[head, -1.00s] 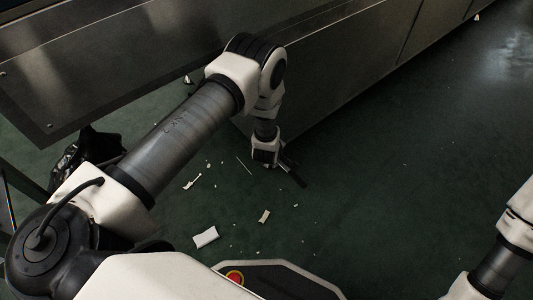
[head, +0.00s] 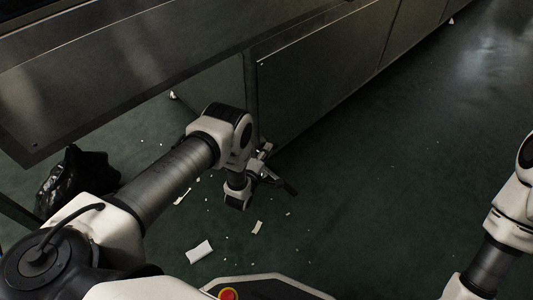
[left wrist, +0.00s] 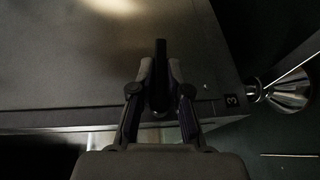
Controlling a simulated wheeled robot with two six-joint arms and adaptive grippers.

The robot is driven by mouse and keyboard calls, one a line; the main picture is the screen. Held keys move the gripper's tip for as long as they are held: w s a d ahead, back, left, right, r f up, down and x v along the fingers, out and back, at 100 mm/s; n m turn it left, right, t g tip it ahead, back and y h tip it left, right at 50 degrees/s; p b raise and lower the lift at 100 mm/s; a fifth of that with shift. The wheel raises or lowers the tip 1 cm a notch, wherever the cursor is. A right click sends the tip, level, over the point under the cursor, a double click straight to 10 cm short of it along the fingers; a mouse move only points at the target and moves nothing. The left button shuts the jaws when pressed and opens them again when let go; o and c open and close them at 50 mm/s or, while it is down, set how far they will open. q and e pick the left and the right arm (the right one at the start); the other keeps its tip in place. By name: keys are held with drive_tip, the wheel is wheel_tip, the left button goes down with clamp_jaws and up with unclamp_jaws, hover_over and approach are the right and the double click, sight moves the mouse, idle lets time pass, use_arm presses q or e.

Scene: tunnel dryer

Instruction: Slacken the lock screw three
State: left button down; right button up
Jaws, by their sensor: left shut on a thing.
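My left gripper (left wrist: 160,82) is shut on a dark, narrow bar-like thing (left wrist: 160,62), which sticks out past the fingertips; I cannot tell exactly what it is. In the head view the left gripper (head: 275,180) is low beside the machine's lower corner, partly hidden by my wrist. In the left wrist view a small dark label marked 3 (left wrist: 232,100) sits at the panel's edge, to the right of the fingers. Beside it is a small metal fitting (left wrist: 254,89) next to a shiny flared foot (left wrist: 289,95). I cannot make out the lock screw itself. My right gripper is out of frame.
The dryer's steel side (head: 325,75) runs along the back, with an overhanging panel (head: 110,80) at left. A black bag (head: 75,180) stands on the floor at left. White scraps (head: 199,251) litter the green floor. The floor at right is clear.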

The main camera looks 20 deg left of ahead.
use_arm(q)
drive_tip(key=shift+t, duration=0.5)
drive_tip(key=c, duration=1.2)
unclamp_jaws()
drive_tip(key=shift+r, duration=0.1)
drive_tip(key=shift+s, duration=0.1)
drive_tip(key=s, duration=1.1)
drive_tip(key=shift+s, duration=0.4)
drive_tip(key=shift+w, duration=0.1)
